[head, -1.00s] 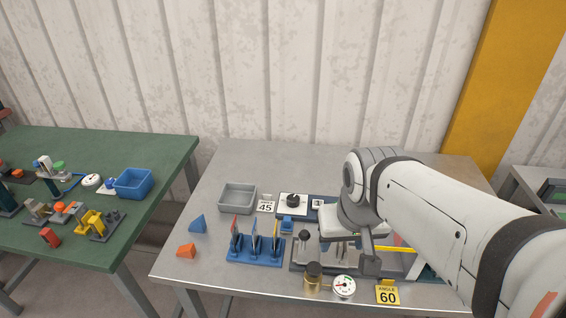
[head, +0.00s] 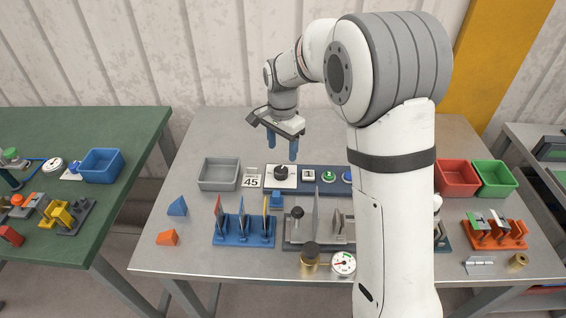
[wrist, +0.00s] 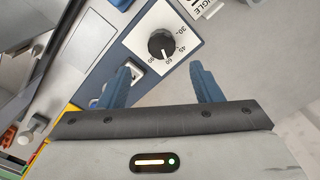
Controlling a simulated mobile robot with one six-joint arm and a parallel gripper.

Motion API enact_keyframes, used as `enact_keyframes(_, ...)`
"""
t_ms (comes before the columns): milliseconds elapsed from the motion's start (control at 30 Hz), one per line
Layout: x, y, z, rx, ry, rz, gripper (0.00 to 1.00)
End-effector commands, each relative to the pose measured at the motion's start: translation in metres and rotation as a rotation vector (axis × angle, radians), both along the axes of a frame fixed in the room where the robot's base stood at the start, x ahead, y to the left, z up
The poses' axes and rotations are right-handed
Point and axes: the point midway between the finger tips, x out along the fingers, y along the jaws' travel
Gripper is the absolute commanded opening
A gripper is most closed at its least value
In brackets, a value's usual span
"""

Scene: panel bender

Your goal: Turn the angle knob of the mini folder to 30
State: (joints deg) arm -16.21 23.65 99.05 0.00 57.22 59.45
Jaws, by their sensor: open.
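The black angle knob (head: 281,172) sits on a white plate (head: 291,183) at the back of the mini folder's blue panel. In the wrist view the knob (wrist: 161,43) is in front of the fingers, with a printed scale that includes 30, 45 and 60. Its white pointer mark appears to be toward the 60 side; the exact reading is hard to tell. My gripper (head: 282,147) is open and empty, its blue fingers pointing down above the knob, apart from it. In the wrist view the open fingers (wrist: 163,77) show on either side below the knob.
A card reading 45 (head: 251,181) stands left of the knob, near a grey bin (head: 219,174). A green button (head: 328,175) is on the panel to the right. A blue rack (head: 244,235), a brass cylinder (head: 310,261) and a gauge (head: 342,264) stand in front.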

Motion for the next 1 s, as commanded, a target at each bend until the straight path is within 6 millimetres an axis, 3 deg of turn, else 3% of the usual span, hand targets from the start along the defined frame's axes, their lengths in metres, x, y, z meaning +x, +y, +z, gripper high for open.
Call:
enact_keyframes(500, -0.003, 0.010, -0.069, -0.001, 0.004, 0.017, 0.59)
enact_keyframes(900, -0.003, 0.011, -0.078, 0.000, 0.001, 0.018, 0.59)
enact_keyframes(1000, -0.003, 0.011, -0.078, 0.000, 0.001, 0.018, 0.51)
